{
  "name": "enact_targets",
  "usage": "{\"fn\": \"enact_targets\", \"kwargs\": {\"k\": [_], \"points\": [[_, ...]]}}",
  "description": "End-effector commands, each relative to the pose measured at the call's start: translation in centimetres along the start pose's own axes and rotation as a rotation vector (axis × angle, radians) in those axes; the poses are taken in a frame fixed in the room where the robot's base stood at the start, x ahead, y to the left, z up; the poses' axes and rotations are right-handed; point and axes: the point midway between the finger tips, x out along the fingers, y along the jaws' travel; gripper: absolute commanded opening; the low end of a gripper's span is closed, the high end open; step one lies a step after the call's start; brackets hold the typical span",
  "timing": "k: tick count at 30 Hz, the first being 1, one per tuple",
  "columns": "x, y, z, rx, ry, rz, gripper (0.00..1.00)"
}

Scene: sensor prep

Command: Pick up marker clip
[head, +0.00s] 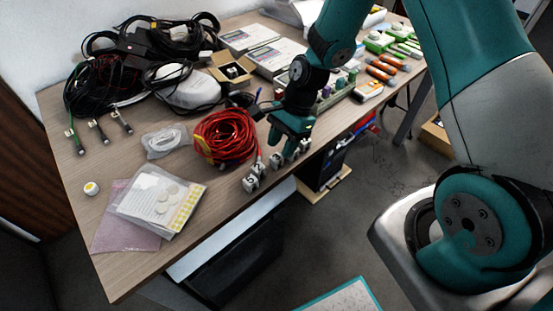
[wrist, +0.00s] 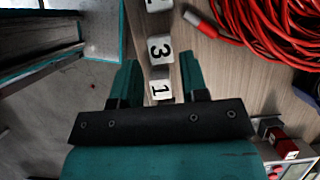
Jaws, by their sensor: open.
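Small white numbered marker clips stand in a row near the table's front edge. The wrist view shows a clip marked 1 (wrist: 161,90), a clip marked 3 (wrist: 160,50) and part of another clip (wrist: 159,5) at the top. In the head view, clips show at the edge (head: 250,183) and closer to my gripper (head: 276,160). My gripper (wrist: 158,62) is open, with its teal fingers on either side of the row. Clip 1 shows between the fingers, and clip 3 lies near the fingertips. I cannot tell whether either finger touches a clip. My gripper also shows in the head view (head: 284,148).
A red cable coil (head: 225,137) lies left of my gripper, close to the clips. A bag of discs (head: 160,200) lies on a pink sheet (head: 112,238) at the near left. Dark cables (head: 105,85) and boxes fill the back. The table's front edge is close to the clips.

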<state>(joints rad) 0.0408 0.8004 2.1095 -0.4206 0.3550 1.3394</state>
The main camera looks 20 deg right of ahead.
Motion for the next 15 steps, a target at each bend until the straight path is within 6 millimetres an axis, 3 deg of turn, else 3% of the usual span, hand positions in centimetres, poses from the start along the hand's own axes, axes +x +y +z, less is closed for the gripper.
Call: {"fn": "enact_targets", "kwargs": {"k": [6, 14, 15], "points": [[3.0, 0.0, 0.1, 0.000, -0.001, 0.003, 0.41], [3.4, -0.1, 0.0, 0.000, 0.000, 0.000, 0.41], [3.4, -0.1, 0.0, 0.000, 0.000, 0.000, 0.36]]}}
